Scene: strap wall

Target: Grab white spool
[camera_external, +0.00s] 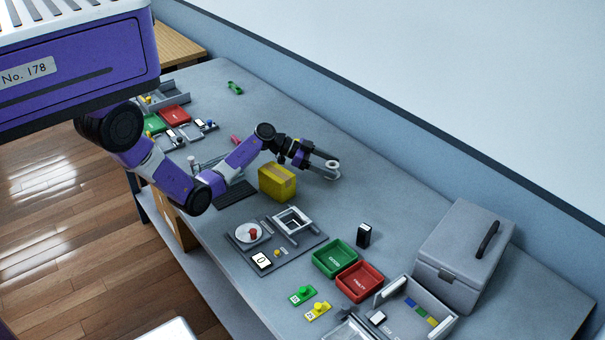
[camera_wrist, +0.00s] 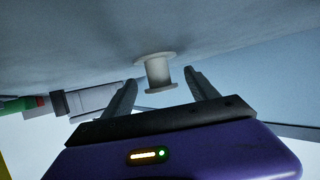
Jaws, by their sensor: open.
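The white spool (camera_wrist: 157,73) stands on the grey bench. In the wrist view it shows just beyond and between the two fingertips of my gripper (camera_wrist: 160,80), with a gap to each finger. My gripper is open and empty. In the external view my gripper (camera_external: 325,168) is low over the bench, and the spool (camera_external: 333,165) shows at its fingertips, partly hidden by them. I cannot tell from these views whether a finger touches it.
A yellow box (camera_external: 277,183) stands close below my wrist. A green bin (camera_external: 335,258), a red bin (camera_external: 359,281), a black block (camera_external: 364,235) and a grey lidded case (camera_external: 463,255) are at the right. The bench behind my gripper is clear up to the wall.

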